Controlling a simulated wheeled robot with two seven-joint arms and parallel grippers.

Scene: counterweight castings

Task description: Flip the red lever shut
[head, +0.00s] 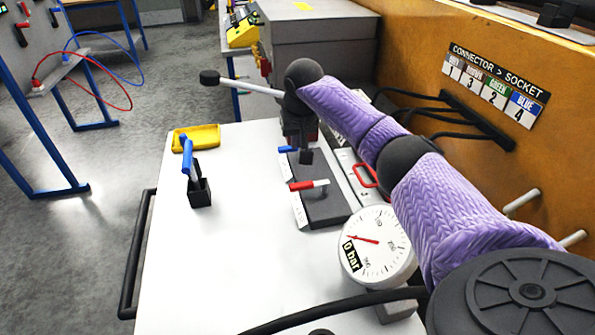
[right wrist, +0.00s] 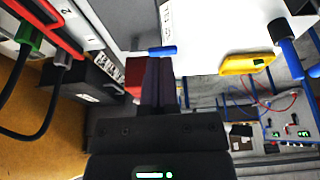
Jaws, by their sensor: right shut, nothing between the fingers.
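The red lever (head: 303,185) lies across the near part of a dark valve block (head: 325,208) on the white bench, its red grip pointing left. A blue lever (head: 287,149) sits at the block's far end; it also shows in the right wrist view (right wrist: 162,50). My right gripper (head: 305,156) points down over the far part of the block, beside the blue lever and behind the red one. Its fingers (right wrist: 157,62) are shut and empty. I cannot make out the red lever in the right wrist view. My left gripper is out of view.
A pressure gauge (head: 377,245) reading 0 bar stands in front of the block. A blue-handled tool in a black holder (head: 199,192) and a yellow tray (head: 197,138) stand left. A white case with a red handle (head: 366,176) is right. The bench's left middle is clear.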

